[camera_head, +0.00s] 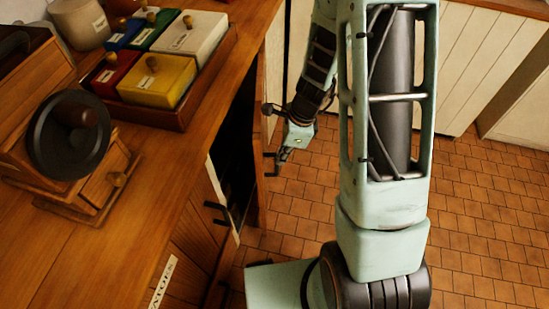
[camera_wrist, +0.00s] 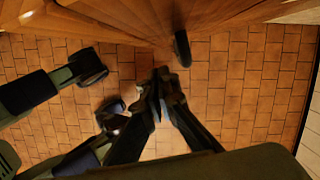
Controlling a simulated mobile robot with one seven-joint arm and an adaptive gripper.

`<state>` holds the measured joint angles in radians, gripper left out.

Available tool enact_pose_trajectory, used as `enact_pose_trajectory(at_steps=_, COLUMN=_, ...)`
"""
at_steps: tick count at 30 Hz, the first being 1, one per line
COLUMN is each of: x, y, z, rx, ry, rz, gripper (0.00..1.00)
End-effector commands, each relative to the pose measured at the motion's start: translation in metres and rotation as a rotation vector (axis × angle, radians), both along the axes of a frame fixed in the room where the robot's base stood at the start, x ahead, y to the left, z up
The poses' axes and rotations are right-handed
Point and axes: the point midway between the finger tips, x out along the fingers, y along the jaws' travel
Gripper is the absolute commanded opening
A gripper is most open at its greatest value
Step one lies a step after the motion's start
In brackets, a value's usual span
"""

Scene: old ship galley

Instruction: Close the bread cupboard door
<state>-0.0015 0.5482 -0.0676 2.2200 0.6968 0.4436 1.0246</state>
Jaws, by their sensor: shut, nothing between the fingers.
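A wooden cupboard door (camera_head: 262,135) stands open beside a dark opening (camera_head: 236,145) in the counter front. I see it nearly edge-on, and no bread label shows on it. A dark handle (camera_head: 271,165) sticks out from the door; a dark handle on the wood also shows in the wrist view (camera_wrist: 182,48). My gripper (camera_head: 283,156) is at the outer side of the door, close to this handle. In the wrist view my gripper (camera_wrist: 160,82) is shut and empty, just below the handle. I cannot tell whether it touches the door.
Another cupboard front (camera_head: 192,232) with a dark handle stands nearer. The wooden counter (camera_head: 130,235) carries a grinder-like wooden box (camera_head: 110,185) and a tray (camera_head: 175,118) of colored, lidded boxes. The tiled floor (camera_head: 480,220) is open to the right, with pale panelled cabinets behind.

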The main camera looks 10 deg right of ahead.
Motion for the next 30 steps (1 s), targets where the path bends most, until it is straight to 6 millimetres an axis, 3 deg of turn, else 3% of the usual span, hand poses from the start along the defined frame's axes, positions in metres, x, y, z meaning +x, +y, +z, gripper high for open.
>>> enact_pose_trajectory(at_steps=7, x=0.0, y=-0.016, z=0.058, rx=-0.001, ry=-0.004, rz=0.0, gripper=0.0)
enact_pose_trajectory(at_steps=15, x=-0.002, y=-0.025, z=0.093, rx=0.0, ry=-0.001, rz=0.001, gripper=0.0)
enact_pose_trajectory(at_steps=20, x=-0.009, y=-0.035, z=0.086, rx=0.039, ry=0.027, rz=-0.007, gripper=0.0)
enact_pose_trajectory(at_steps=25, x=-0.024, y=-0.056, z=0.064, rx=0.226, ry=0.068, rz=-0.011, gripper=0.0)
enact_pose_trajectory(at_steps=30, x=-0.025, y=-0.074, z=0.062, rx=0.431, ry=0.001, rz=-0.006, gripper=0.0)
